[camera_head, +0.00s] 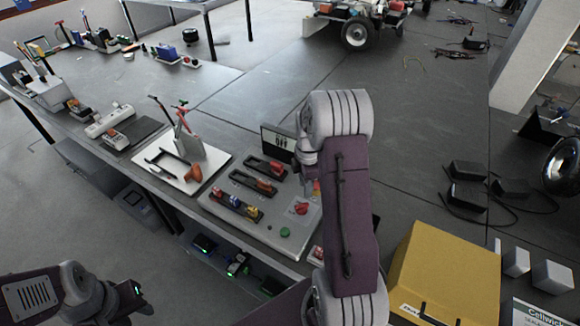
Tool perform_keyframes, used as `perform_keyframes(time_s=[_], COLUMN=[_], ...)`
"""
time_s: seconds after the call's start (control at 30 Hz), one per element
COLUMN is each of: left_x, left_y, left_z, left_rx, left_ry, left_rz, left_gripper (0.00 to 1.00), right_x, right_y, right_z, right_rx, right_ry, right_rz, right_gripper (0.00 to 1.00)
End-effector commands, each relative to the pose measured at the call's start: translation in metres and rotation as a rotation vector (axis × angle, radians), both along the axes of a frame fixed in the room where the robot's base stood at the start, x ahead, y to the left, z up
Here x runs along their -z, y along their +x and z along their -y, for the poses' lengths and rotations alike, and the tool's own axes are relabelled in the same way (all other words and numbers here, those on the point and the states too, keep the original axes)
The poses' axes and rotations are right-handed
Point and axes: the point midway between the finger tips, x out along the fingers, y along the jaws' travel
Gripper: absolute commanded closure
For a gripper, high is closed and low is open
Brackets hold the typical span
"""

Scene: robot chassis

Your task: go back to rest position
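My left gripper (136,302) is low at the bottom left, over the floor and in front of the workbench. It is small and dark, and I cannot tell whether its fingers are apart. My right arm rises in the middle of the view and bends at the top. My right gripper (312,186) is mostly hidden behind that arm, above the right side of the grey control panel (262,232). Its fingers cannot be made out, nor whether it touches the panel. A red knob (301,208) and a green button (285,232) show on the panel.
A white board (181,165) with tools lies left of the panel on the workbench (250,110). A dark sign (278,143) stands behind the panel. A yellow case (445,275) is close to my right arm. Black boxes with cables (468,185) lie further right.

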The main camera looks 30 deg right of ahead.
Motion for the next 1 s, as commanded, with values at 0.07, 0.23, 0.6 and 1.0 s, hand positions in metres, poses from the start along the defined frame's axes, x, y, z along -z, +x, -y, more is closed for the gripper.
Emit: perform_keyframes(time_s=[0.07, 0.23, 0.6, 1.0], left_x=[0.0, 0.0, 0.0, 0.0], left_y=[0.0, 0.0, 0.0, 0.0], left_z=[0.0, 0.0, 0.0, 0.0], left_rx=[0.0, 0.0, 0.0, 0.0], left_ry=[0.0, 0.0, 0.0, 0.0], left_rz=[0.0, 0.0, 0.0, 0.0], left_gripper=[0.64, 0.64, 0.64, 0.64], right_x=[0.0, -0.001, -0.069, -0.039], right_y=[0.0, 0.004, -0.053, -0.13], right_z=[0.0, -0.007, -0.162, -0.18], right_rx=[0.0, -0.019, 0.09, 1.189], right_ry=[0.0, -0.002, 0.012, 0.075], right_rz=[0.0, 0.004, 0.118, 0.075], right_gripper=[0.64, 0.64, 0.64, 0.64])
